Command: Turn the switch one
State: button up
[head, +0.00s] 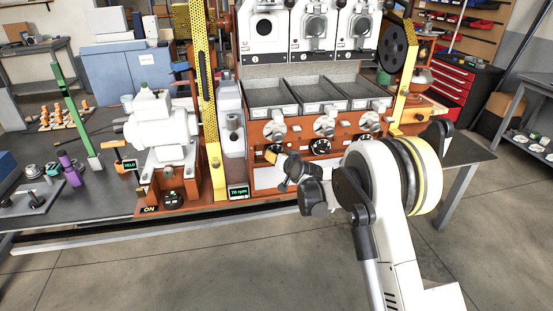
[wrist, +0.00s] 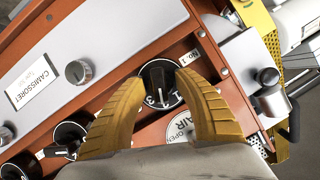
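Switch one is a black rotary knob (wrist: 158,76) on the orange panel, beside a "No. 1" label in the wrist view. Its dial has numbers, partly hidden by my fingers. My gripper (wrist: 167,77) has two ribbed yellow fingers, spread apart with one tip on each side of the knob. I cannot tell whether they touch it. In the head view my gripper (head: 272,154) is at the left end of the row of black knobs on the roaster front, and it hides switch one.
More black knobs, a middle one (head: 320,146) and a right one (head: 366,139), sit along the same panel. A silver knob (wrist: 79,72) is on the pale plate marked CAMISSORET. A yellow perforated post (head: 213,150) stands left of the gripper. A "70 rpm" display (head: 238,192) is below.

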grip_shut()
dwell(0.3)
jog(key=n+h, duration=0.2)
jog(key=n, duration=0.1)
jog(key=shift+a+r+p, duration=0.1)
jog(key=shift+p, duration=0.25)
jog(key=n+t+h, duration=0.1)
jog(key=n+h, duration=0.1)
jog(key=n, duration=0.1)
jog(key=n+t+h+b, duration=0.1)
jog(key=n, duration=0.2)
jog(key=shift+h, duration=0.4)
jog(key=shift+n+t+h, duration=0.7)
jog(key=shift+n+t, duration=0.1)
jog(key=shift+n, duration=0.9)
